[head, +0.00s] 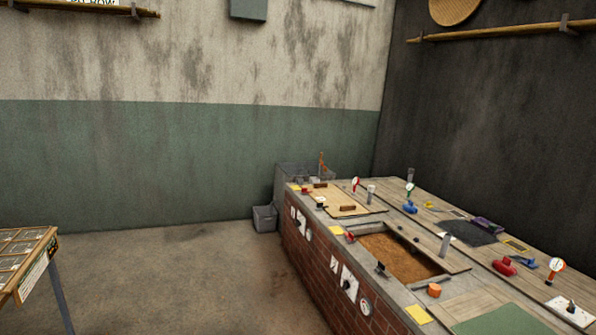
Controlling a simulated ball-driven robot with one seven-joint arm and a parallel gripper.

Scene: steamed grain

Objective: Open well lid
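A brick-sided counter (328,268) runs along the right, with several wells in its top. At its far end a light wooden board (333,199) with two small brown blocks lies flat, looking like a shut well lid. Nearer, a well (400,258) is uncovered and shows brown grain. Another well (468,233) shows dark grey contents. A green panel (500,322) lies at the near end, cut off by the frame edge. Which lid the task means I cannot tell. My gripper is not in view.
Dial gauges (557,265), a red valve-like part (505,267) and a blue one (410,207) stand on the counter. A grey bin (265,218) sits by the far wall. The floor (190,275) between is clear.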

